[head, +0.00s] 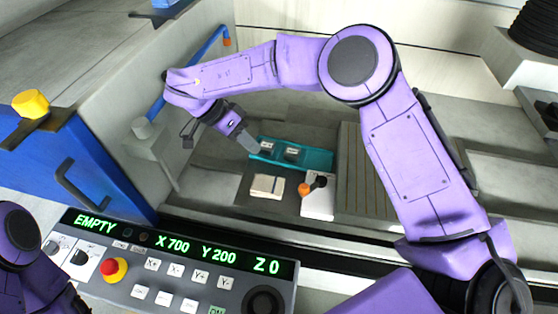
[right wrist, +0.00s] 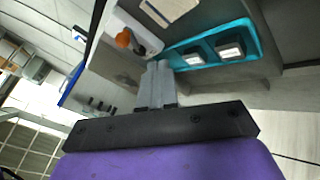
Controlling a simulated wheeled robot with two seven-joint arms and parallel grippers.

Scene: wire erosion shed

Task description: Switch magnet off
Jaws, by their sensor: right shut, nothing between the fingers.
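A white block (head: 318,208) with a dark lever and an orange knob (head: 304,189), which looks like the magnet's switch, sits on the machine bed in the head view. The knob points left there. In the right wrist view the orange knob (right wrist: 123,40) and the white block (right wrist: 148,36) are at the upper left. My right gripper (head: 252,146) is shut and empty, above the bed to the upper left of the knob and apart from it. Its closed fingers (right wrist: 157,82) show in the right wrist view. My left arm shows at the lower left, its gripper out of frame.
A teal tray (head: 318,163) with small grey-topped blocks lies behind the knob. A pale block (head: 267,186) sits left of the switch. A control panel (head: 170,270) reading EMPTY and a blue door (head: 88,165) stand in front and left.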

